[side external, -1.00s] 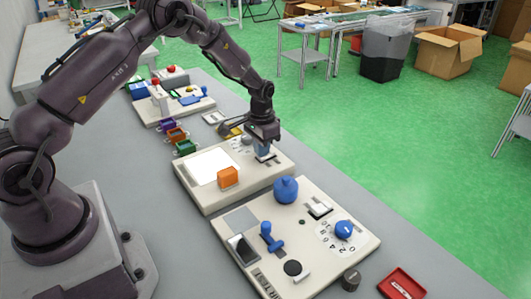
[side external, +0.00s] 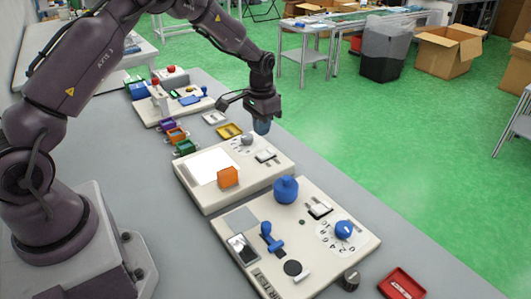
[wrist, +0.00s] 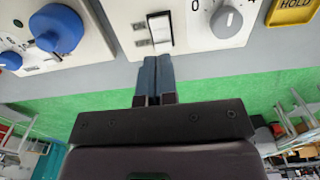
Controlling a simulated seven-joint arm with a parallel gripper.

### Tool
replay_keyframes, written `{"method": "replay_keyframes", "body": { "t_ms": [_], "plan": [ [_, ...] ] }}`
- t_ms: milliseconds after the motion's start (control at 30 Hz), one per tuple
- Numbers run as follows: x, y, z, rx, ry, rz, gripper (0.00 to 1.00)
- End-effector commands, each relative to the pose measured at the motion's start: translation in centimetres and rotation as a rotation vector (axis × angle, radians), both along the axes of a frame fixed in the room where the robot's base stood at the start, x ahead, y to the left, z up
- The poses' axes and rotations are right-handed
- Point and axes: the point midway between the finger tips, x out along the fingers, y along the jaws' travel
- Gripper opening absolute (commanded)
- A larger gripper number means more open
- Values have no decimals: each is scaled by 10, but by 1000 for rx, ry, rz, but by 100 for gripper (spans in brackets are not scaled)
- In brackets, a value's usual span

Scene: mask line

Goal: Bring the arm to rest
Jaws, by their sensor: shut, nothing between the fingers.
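My gripper (side external: 262,127) hangs above the far right edge of the middle white panel (side external: 203,204), its fingers pointing down. In the wrist view my gripper (wrist: 154,62) has its two blue-grey fingers together, with nothing between them. It is apart from the panel's white rocker switch (side external: 265,156), which also shows in the wrist view (wrist: 160,29) just past the fingertips. A grey knob (side external: 246,140) sits beside the switch and shows in the wrist view too (wrist: 228,20).
An orange block (side external: 228,177) stands on the middle panel. The nearer panel (side external: 352,261) carries a blue round knob (side external: 286,189), a blue lever (side external: 270,238) and a blue dial (side external: 343,230). A yellow tray (side external: 229,131) and a red tray (side external: 402,284) lie on the grey table.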

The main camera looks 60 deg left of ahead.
Motion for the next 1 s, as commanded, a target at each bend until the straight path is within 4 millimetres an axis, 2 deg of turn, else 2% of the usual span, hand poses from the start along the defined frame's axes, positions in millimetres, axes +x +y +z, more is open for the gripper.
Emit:
{"method": "replay_keyframes", "body": {
  "t_ms": [400, 533, 667, 867, 1000],
  "plan": [
    [-1, 0, 2, -1, 3, 17, 0],
    [-26, -6, -7, -16, 70, 54, 0],
    [-52, -19, 25, -14, 77, 82, 0],
    [-97, -43, 90, -2, 28, 99, 0],
    [-135, -62, 134, 6, -34, 101, 0]
  ]
}}
